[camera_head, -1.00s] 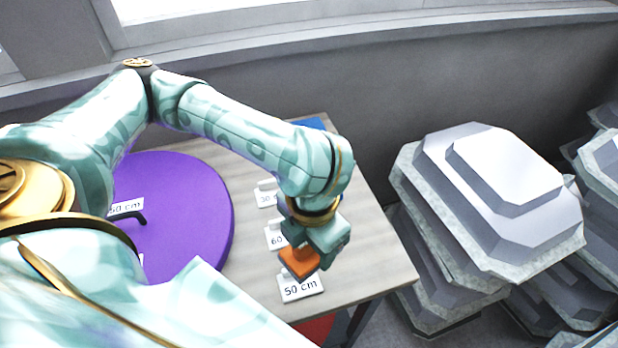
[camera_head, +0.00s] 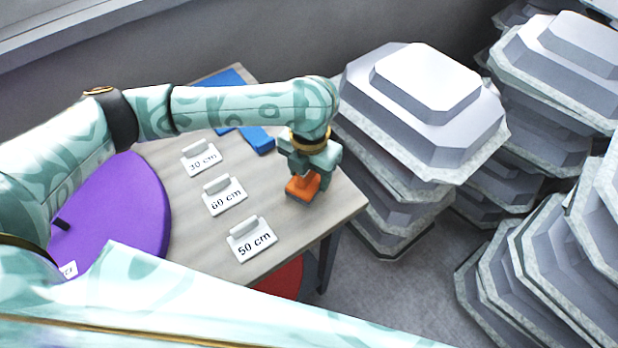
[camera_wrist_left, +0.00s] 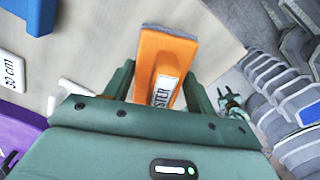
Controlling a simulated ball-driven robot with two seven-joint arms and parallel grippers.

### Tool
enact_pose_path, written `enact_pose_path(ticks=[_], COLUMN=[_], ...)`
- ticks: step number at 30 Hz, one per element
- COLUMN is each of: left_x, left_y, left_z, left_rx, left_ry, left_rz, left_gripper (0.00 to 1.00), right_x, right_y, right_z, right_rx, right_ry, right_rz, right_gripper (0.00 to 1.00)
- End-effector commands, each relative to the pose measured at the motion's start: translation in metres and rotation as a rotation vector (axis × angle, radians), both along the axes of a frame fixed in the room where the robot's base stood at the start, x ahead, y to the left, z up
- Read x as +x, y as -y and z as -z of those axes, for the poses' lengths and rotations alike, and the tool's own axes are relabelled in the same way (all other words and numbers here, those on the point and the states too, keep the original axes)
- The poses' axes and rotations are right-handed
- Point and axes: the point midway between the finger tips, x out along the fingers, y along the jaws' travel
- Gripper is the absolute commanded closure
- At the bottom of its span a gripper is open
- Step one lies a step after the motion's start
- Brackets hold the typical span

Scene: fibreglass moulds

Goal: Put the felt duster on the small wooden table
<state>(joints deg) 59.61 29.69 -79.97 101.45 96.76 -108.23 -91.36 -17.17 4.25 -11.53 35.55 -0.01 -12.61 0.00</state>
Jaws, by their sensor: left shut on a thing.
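The felt duster (camera_head: 303,187) is an orange block with a grey pad and a white label ending in "STER"; it also shows in the left wrist view (camera_wrist_left: 165,62). My left gripper (camera_head: 306,172) is shut on it, with one green finger on each side in the wrist view. The duster is over or on the right part of the small wooden table (camera_head: 283,222), near its right edge. I cannot tell whether it touches the top.
White cards reading "30 cm" (camera_head: 201,158), "60 cm" (camera_head: 225,195) and "50 cm" (camera_head: 251,239) stand on the table. A blue object (camera_head: 258,140) lies behind, a purple disc (camera_head: 120,205) at left. Stacks of grey moulds (camera_head: 425,110) stand close on the right.

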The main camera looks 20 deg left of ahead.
Motion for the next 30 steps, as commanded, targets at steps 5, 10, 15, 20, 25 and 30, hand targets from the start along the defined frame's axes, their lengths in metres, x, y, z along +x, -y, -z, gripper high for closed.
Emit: enact_pose_path(ticks=[5, 10, 15, 20, 25, 30], left_x=[0.000, 0.000, 0.000, 0.000, 0.000, 0.001], left_y=[0.000, -0.001, -0.001, -0.001, -0.001, -0.001], left_z=[0.021, 0.020, 0.022, 0.022, 0.021, 0.000], left_rx=[-0.001, 0.000, 0.000, 0.000, 0.000, 0.000], left_ry=[0.000, 0.001, 0.000, 0.000, 0.001, 0.004], left_rz=[-0.001, 0.000, 0.000, 0.000, 0.000, 0.002], left_gripper=[0.69, 0.69, 0.33, 0.22, 0.22, 0.22], right_x=[-0.001, 0.000, -0.001, -0.001, -0.001, 0.000], right_y=[0.000, 0.002, 0.004, 0.006, 0.007, 0.007], right_z=[0.006, 0.005, 0.005, 0.005, 0.005, -0.001], right_rx=[0.000, -0.003, -0.006, -0.008, -0.009, -0.009], right_ry=[-0.001, -0.001, -0.001, -0.002, -0.001, 0.000], right_rz=[0.000, -0.001, -0.001, -0.002, -0.001, -0.001], right_gripper=[0.64, 0.64, 0.64, 0.64, 0.64, 0.64])
